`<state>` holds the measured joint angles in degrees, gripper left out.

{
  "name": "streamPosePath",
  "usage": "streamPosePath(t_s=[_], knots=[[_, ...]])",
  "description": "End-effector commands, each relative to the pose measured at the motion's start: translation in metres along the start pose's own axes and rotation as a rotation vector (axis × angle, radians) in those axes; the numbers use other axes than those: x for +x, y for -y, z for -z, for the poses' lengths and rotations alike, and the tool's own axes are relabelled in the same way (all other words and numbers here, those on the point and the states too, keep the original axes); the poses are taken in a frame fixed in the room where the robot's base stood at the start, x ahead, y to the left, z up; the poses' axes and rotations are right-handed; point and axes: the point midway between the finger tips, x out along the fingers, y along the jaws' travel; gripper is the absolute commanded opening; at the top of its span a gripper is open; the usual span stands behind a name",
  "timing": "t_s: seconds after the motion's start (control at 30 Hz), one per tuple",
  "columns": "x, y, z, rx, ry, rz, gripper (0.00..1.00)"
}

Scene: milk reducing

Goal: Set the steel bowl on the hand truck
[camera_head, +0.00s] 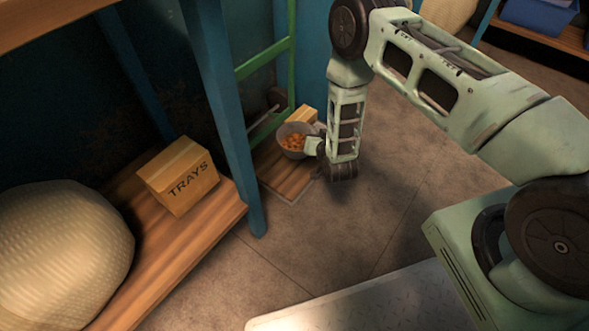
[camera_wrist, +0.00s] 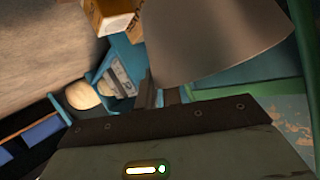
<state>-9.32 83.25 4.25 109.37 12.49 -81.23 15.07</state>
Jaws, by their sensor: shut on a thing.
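The steel bowl (camera_head: 283,149) holds small orange-brown pieces and looks upright in the head view. My gripper (camera_head: 313,146) is shut on the bowl's right side. In the wrist view the bowl's grey outer wall (camera_wrist: 205,45) fills the upper middle, with the gripper fingers (camera_wrist: 165,96) at its edge. The hand truck has a green upright frame (camera_head: 264,60) and a low wooden deck (camera_head: 290,182). The bowl is over the deck, in front of the frame. I cannot tell whether its base touches the deck; its underside is hidden.
A small cardboard box (camera_head: 303,114) is just behind the bowl; a box also shows in the wrist view (camera_wrist: 112,14). A blue table leg (camera_head: 232,120) stands left of the hand truck. A box marked TRAYS (camera_head: 180,178) and a woven sack (camera_head: 60,245) sit on a wooden shelf.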

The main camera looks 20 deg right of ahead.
Motion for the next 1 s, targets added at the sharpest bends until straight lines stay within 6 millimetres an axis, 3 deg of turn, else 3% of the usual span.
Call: streamPosePath(t_s=[0.03, 0.3, 0.53, 0.8, 1.0], knots=[[0.017, -0.001, -0.025, 0.002, -0.003, 0.002, 0.00], [0.053, 0.007, -0.062, 0.005, -0.005, -0.007, 0.00], [0.062, 0.007, -0.075, 0.006, -0.003, -0.011, 0.00], [0.080, -0.006, -0.118, 0.005, -0.003, -0.011, 0.00], [0.087, -0.011, -0.133, 0.005, -0.003, -0.010, 0.00]])
